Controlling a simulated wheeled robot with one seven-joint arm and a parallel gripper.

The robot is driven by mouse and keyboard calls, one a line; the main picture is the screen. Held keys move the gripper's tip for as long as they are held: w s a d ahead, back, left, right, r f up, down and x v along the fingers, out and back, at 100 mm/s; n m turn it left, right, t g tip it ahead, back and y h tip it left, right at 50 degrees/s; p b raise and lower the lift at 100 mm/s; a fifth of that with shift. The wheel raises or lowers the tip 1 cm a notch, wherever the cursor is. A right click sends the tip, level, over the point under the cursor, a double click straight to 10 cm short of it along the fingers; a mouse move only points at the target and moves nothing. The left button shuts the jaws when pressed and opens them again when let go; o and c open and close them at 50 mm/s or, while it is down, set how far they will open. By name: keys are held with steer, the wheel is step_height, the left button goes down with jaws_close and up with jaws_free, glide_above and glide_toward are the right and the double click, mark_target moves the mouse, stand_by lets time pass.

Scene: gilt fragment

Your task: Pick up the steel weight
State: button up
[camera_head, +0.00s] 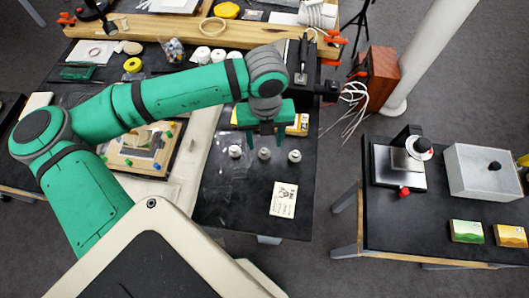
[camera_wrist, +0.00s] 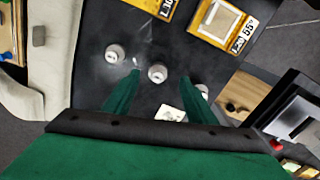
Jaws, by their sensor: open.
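Three small steel weights stand in a row on the black table: a left one (camera_head: 235,151), a middle one (camera_head: 264,153) and a right one (camera_head: 294,155). I cannot tell which one the task means. My gripper (camera_head: 265,136) is open and empty, pointing down above the table near the row. In the wrist view the middle weight (camera_wrist: 157,73) shows between the two green fingertips, apart from them. The left weight (camera_wrist: 115,53) lies outside the left finger. The right weight (camera_wrist: 202,90) is partly hidden by the right finger.
A white printed card (camera_head: 284,200) lies in front of the weights. A yellow-framed item (camera_head: 300,124) lies behind them, partly hidden by my gripper. A second table (camera_head: 395,225) at the right holds a scale (camera_head: 398,165) and a grey box (camera_head: 483,175). Floor separates the tables.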

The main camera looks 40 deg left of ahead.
mark_target(263, 150)
steer(key=f, duration=0.4)
steer(key=shift+s+f, duration=0.25)
steer(key=shift+w+d+f, duration=0.1)
steer(key=shift+d+f, duration=0.05)
steer(key=shift+f, duration=0.4)
steer(key=c, duration=1.1)
steer(key=shift+s, duration=0.2)
